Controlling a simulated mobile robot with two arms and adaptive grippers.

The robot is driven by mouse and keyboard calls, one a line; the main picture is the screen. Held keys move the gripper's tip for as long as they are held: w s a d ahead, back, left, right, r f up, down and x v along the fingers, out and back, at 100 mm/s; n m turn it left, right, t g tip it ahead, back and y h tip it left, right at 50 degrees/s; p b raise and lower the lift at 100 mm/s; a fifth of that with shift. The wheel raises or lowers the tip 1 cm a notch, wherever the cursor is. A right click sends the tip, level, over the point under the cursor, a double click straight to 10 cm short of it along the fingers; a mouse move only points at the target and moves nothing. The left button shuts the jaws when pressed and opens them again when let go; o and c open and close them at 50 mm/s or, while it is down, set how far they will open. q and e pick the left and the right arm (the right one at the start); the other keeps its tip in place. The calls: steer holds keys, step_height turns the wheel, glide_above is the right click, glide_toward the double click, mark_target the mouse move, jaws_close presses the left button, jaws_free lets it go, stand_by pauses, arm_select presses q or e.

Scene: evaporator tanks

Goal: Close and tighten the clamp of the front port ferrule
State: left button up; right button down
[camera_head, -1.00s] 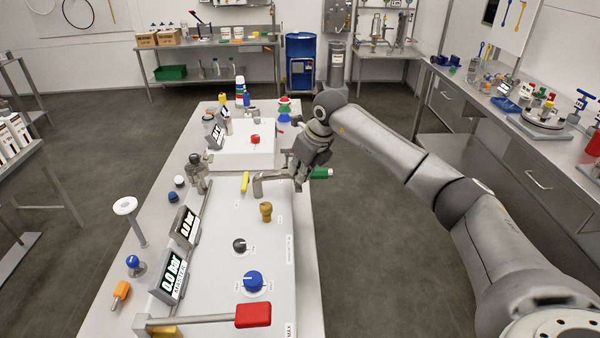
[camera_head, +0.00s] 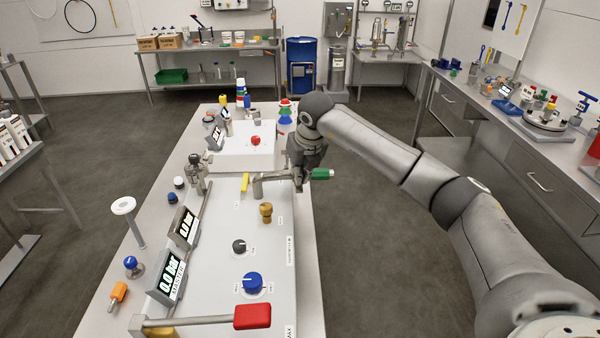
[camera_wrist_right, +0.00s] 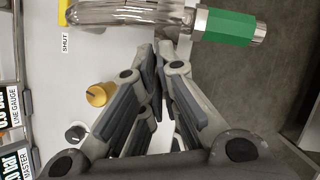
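The front port is a bent metal pipe (camera_head: 272,178) rising from the white panel; it also shows at the top of the right wrist view (camera_wrist_right: 125,12). A green-ended fitting (camera_head: 321,174) lies in line with it; its green part is large in the wrist view (camera_wrist_right: 229,28). A metal clamp (camera_wrist_right: 190,22) sits around the joint between them; whether it is fully closed I cannot tell. My right gripper (camera_head: 301,182) hangs at this joint and hides much of it. In the wrist view its fingertips (camera_wrist_right: 160,55) are together just below the clamp, with nothing visible between them. My left gripper is out of view.
A brown knob (camera_head: 266,210), a black knob (camera_head: 239,246) and a blue knob (camera_head: 253,281) stand on the panel nearer me. A red-handled lever (camera_head: 252,316) crosses the front. Gauge displays (camera_head: 172,275) line the left. Floor is clear right of the bench.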

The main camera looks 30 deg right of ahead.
steer(key=shift+f, duration=0.1)
steer(key=c, duration=1.8)
jaws_free()
steer(key=shift+o, duration=0.6)
steer(key=shift+w, duration=0.1)
steer(key=v, duration=1.2)
